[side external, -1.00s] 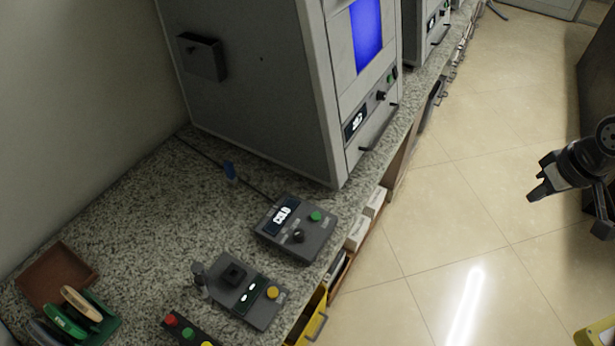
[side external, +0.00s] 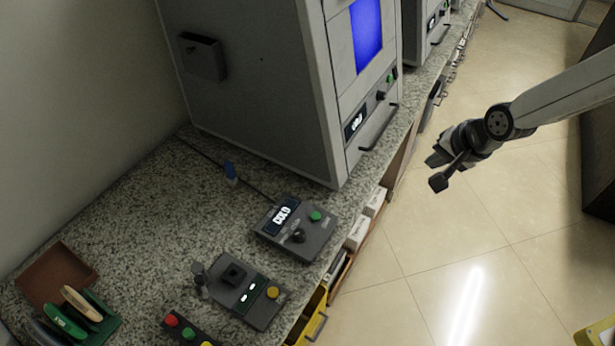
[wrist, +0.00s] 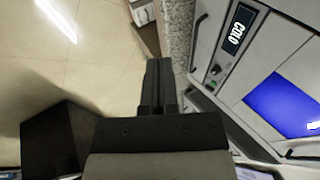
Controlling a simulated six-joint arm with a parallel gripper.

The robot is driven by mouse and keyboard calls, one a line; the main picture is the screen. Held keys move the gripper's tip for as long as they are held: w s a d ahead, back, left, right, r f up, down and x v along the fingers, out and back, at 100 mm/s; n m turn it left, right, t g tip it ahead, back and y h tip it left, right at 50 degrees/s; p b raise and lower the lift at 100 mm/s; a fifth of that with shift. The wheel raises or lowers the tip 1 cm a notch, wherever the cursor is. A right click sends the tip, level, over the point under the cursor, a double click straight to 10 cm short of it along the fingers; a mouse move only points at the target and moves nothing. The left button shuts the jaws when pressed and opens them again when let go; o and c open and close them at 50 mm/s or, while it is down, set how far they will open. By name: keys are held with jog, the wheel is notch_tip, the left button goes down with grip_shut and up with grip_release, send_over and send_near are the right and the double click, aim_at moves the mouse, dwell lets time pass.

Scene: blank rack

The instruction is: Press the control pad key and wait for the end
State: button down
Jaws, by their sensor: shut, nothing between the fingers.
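A dark grey control pad (side external: 290,245) lies on the speckled counter in front of the large grey cabinet. It has a lit display reading COLD, a green key (side external: 316,216) and a black knob (side external: 298,236). My gripper (side external: 436,159) is in the air over the floor, right of the counter's edge and well apart from the pad. In the wrist view its fingers (wrist: 158,85) are together and empty. The pad is not clearly visible in the wrist view.
The grey cabinet (side external: 260,90) has a blue window and a front panel with display, knob and green button; its display (wrist: 238,28) reads COLD. A second pad (side external: 240,290) with a yellow button (side external: 273,292) sits nearer. A brown tray (side external: 45,265) lies left. Space over the floor is free.

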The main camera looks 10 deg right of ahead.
jog(key=w+a+f+m+t+y, duration=0.1)
jog(key=w+a+f+m, duration=0.15)
jog(key=a, duration=0.25)
jog(key=w+a+f+m, duration=0.1)
jog(key=w+a+m, duration=0.1)
jog(key=a+m, duration=0.3)
jog(key=m+t+y, duration=0.1)
jog(key=m+t, duration=0.1)
jog(key=m, duration=0.3)
send_over(319, 217)
notch_tip(319, 217, down, 3)
jog(key=shift+f, duration=0.2)
jog(key=shift+f, duration=0.2)
jog(key=shift+f, duration=4.2)
